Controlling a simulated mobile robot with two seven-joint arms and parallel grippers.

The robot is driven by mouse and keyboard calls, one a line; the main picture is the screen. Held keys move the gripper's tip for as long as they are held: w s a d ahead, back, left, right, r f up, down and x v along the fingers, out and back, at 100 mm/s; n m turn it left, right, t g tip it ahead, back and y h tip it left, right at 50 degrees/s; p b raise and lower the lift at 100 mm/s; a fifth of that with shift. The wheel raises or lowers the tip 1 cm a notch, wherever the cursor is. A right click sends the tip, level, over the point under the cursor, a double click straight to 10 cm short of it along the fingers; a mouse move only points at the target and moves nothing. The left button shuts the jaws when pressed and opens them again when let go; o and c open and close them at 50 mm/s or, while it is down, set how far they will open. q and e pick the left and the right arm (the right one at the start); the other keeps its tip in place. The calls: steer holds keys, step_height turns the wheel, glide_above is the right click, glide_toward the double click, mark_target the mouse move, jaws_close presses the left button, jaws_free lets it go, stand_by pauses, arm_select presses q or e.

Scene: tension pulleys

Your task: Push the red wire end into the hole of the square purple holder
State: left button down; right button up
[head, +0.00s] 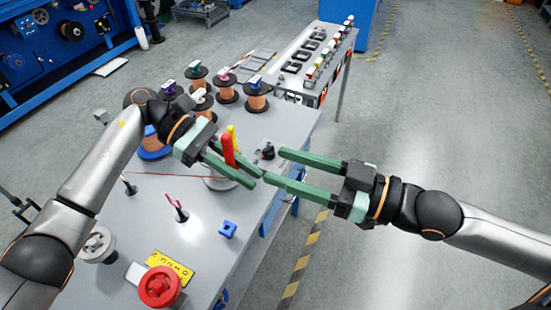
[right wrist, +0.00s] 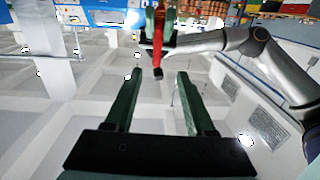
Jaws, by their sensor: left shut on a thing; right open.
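My left gripper (head: 257,178) is shut on a red wire end (head: 228,150), which stands up between its green fingers above the table. The red end also shows between the left fingers in the right wrist view (right wrist: 158,48). A thin red wire (head: 165,175) runs across the table towards it. My right gripper (head: 275,165) is open and empty, its fingertips close to the left ones; it also shows in the right wrist view (right wrist: 160,76).
Several copper spools (head: 256,98) stand at the back of the grey table (head: 200,240). A red pulley (head: 160,286), yellow number plate (head: 172,266) and grey pulley (head: 97,245) are at the front. A pink-tipped post (head: 176,207) stands mid-table. The floor right of the table is clear.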

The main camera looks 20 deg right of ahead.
mark_target(229, 150)
steer(key=shift+x, duration=5.95)
steer(key=c, duration=0.8)
steer(key=shift+a, duration=0.1)
jaws_close()
steer(key=shift+s, duration=0.15)
arm_select(q)
steer(key=c, duration=0.7)
jaws_free()
